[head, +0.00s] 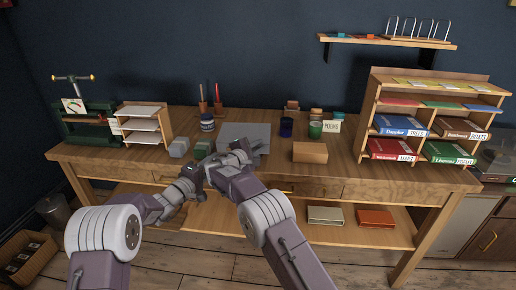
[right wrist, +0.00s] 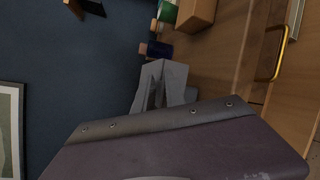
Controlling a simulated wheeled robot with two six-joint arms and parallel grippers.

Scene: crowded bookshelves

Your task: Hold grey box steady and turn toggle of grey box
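A large grey box (head: 232,131) sits on the wooden workbench near the middle of the head view, and my right arm covers part of its front. No toggle can be made out on it. My right gripper (head: 244,150) is right at the box's front; I cannot tell whether it touches. My left gripper (head: 200,170) is lower left of the box, at the bench's front edge, partly hidden by my right arm. Neither gripper's opening is clear.
A small grey block (head: 180,147) and a green one (head: 203,148) stand left of the box. A brown box (head: 310,152) stands to its right, with cans (head: 286,127) behind. A book rack (head: 372,110) fills the bench's right end. A drawer handle (right wrist: 272,53) is below.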

